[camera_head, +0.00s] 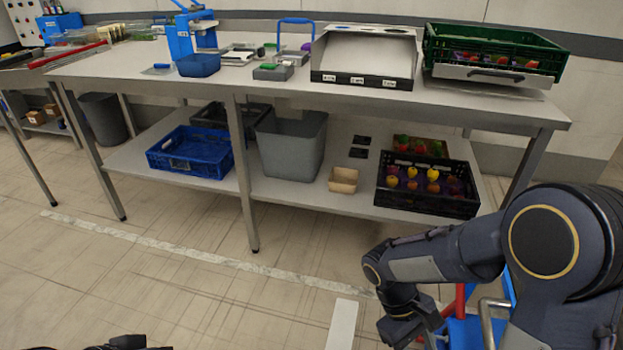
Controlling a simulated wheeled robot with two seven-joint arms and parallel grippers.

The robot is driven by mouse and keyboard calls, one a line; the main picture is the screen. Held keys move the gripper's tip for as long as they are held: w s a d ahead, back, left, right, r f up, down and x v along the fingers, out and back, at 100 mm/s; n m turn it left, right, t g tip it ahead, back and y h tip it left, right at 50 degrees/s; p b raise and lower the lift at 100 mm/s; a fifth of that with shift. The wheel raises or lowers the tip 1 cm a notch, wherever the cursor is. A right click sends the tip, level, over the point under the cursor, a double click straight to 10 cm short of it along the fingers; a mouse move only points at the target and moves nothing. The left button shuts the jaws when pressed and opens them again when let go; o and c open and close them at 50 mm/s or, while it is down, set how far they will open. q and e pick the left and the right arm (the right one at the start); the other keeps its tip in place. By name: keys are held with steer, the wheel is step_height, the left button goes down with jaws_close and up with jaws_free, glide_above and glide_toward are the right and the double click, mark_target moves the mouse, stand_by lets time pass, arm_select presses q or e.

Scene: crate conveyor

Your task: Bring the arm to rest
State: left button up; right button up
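My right arm (450,254) comes in from the right and is bent, with its lower part hanging down in front of the table. The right gripper (408,330) is low at the bottom of the view, pointing down; its fingertips are hidden or cut off. It is apart from the table and its shelf. At the bottom left edge only a small dark part of my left arm (130,343) shows. The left gripper's fingers are not visible. I see nothing held.
A long white table (270,85) stands ahead, with a green crate (555,62) at its right end. The lower shelf bears a blue crate (190,168), a grey bin (290,145) and a black crate (425,203). A blue frame with a metal handle (487,318) is beside my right arm. Open floor lies left.

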steer(key=s+r+m+t+y, duration=0.8)
steer(key=r+t, duration=0.2)
steer(key=r, duration=0.3)
step_height(320, 180, up, 25)
steer(key=p, duration=2.4)
steer(key=shift+s+p, duration=0.2)
steer(key=shift+p, duration=0.2)
